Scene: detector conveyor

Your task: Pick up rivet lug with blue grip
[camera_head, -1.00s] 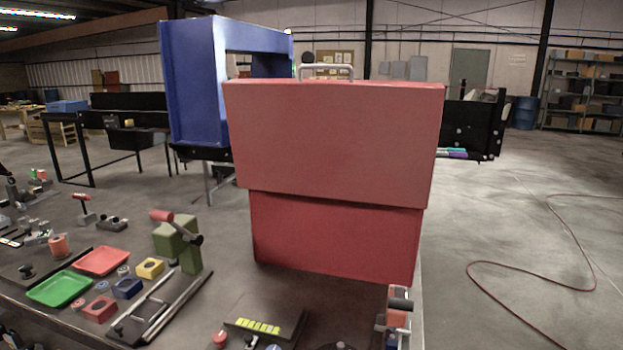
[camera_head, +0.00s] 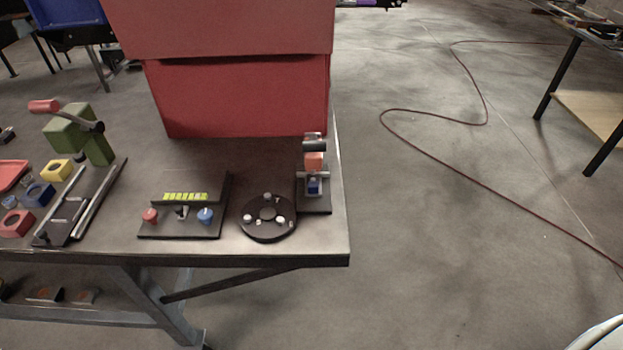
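I cannot tell for certain which part is the rivet lug with blue grip. A blue knob (camera_head: 205,215) sits at the right front of a black panel (camera_head: 160,229) near the table's front edge. A red knob (camera_head: 150,215) sits at the panel's left, and a yellow-green strip (camera_head: 185,196) runs along its back. A small upright device (camera_head: 314,160) with an orange block also has a small blue part (camera_head: 314,186) low on it, at the table's right edge. Neither of my grippers is in view.
A round black dial plate (camera_head: 267,222) lies between the panel and the upright device. A large red box (camera_head: 240,95) stands behind them. A green press (camera_head: 80,135) and coloured blocks are at the left. Open floor lies right, with a red hose (camera_head: 440,158).

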